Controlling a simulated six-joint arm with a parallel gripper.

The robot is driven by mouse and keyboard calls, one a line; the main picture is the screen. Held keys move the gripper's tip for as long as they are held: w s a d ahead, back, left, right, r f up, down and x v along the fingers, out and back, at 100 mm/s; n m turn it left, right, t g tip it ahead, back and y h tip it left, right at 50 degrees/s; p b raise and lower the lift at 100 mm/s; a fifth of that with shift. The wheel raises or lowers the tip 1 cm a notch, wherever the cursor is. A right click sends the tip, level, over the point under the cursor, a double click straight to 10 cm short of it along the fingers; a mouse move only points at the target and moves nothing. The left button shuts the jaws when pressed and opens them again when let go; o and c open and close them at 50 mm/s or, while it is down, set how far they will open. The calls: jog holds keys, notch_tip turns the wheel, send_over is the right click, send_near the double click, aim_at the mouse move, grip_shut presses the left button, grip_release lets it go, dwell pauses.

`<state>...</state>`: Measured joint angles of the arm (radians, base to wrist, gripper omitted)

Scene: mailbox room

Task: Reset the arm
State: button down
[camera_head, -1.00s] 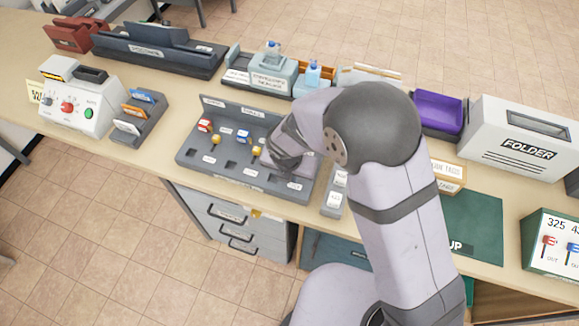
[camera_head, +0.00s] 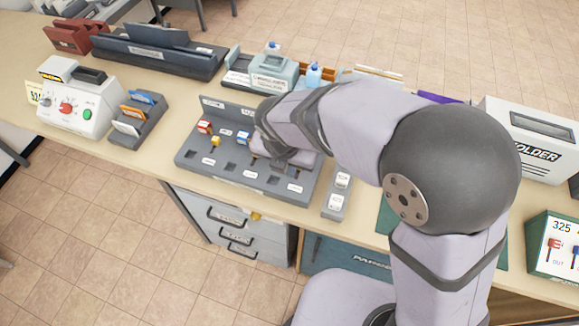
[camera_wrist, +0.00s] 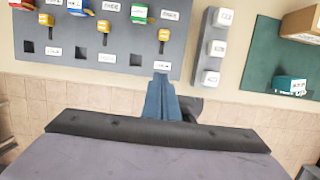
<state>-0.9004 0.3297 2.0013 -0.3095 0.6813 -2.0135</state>
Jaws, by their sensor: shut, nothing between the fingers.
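My gripper shows in the wrist view (camera_wrist: 162,88) as two blue-grey fingers pressed together, with nothing between them. Its tips are by the lower edge of the grey slotted panel (camera_wrist: 100,68), which holds several keys with coloured heads and has some empty slots. In the head view my bent arm reaches over the right part of this panel (camera_head: 215,172), and the fingers are hidden behind my wrist. A red-headed key (camera_head: 204,127) and a blue-headed key (camera_head: 243,136) stand in the panel's back row.
A white control box (camera_head: 75,105) and a card rack (camera_head: 137,120) stand at the left. A small block with white labels (camera_head: 337,195) sits right of the panel. A white folder machine (camera_head: 535,145) and a green box (camera_head: 555,245) stand at the right.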

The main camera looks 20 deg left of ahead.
dwell(0.4)
jog(key=s+d+f+m+g+h, duration=0.15)
jog(key=s+d+m, duration=0.35)
jog(key=m, duration=0.7)
jog(key=s+d+f+m+g, duration=0.2)
jog(key=s+d+f+m, duration=0.15)
jog(key=m, duration=0.85)
jog(key=d+r+m, duration=0.2)
jog(key=d+m, duration=0.4)
jog(key=d, duration=0.4)
jog(key=w+d+r+m+y, duration=0.1)
jog(key=d+r+m, duration=0.2)
jog(key=d+m, duration=0.3)
jog(key=d, duration=0.4)
jog(key=shift+d+t, duration=0.35)
jog(key=shift+d, duration=0.05)
